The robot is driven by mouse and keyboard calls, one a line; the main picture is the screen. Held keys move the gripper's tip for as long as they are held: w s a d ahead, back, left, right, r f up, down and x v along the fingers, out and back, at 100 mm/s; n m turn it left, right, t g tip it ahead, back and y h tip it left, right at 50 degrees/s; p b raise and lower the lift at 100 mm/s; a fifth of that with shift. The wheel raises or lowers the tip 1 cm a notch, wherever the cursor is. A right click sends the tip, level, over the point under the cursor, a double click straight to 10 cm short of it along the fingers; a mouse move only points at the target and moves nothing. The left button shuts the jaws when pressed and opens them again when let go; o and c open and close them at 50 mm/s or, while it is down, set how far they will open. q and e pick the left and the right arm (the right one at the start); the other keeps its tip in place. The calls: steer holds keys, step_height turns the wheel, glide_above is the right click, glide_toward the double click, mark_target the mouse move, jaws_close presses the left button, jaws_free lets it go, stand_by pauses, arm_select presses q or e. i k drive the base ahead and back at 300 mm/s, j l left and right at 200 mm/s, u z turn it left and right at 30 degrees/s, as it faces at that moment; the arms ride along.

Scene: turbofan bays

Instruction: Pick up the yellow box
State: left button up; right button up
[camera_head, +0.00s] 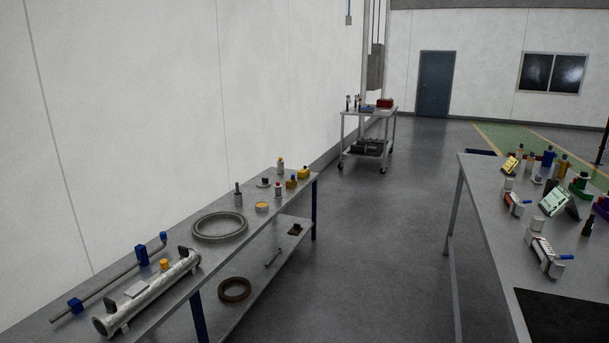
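A small yellow box (303,173) sits at the far right end of the long grey workbench (268,211) along the left wall. A darker amber item (291,182) stands just in front of it, close by. On the right table, a yellow item with a dark face (511,164) is propped near the far left edge; it is too small to tell if it is a box. Neither of my grippers shows in this view.
The left bench also holds a metal ring (219,226), a metal tube (148,291) and several small bottles. The right table (481,190) is crowded with tools and containers. Clear grey floor (385,235) lies between them. A cart (368,126) stands farther back.

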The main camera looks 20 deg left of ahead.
mark_target(303, 173)
steer(key=i+j+u, duration=0.1)
steer(key=i+j, duration=0.4)
steer(key=i, duration=0.25)
steer(key=i+j+u, duration=0.15)
steer(key=i+z, duration=0.1)
steer(key=i, duration=0.65)
steer(key=i+j+z, duration=0.15)
steer(key=i, duration=2)
steer(key=i+u, duration=0.15)
steer(key=i, duration=0.5)
steer(key=i+l+u, duration=0.1)
steer(key=i, duration=0.55)
steer(key=i+l+u, duration=0.1)
steer(key=i+u, duration=0.4)
steer(key=i+l+u, duration=0.25)
steer(key=u, duration=0.25)
steer(key=i, duration=0.1)
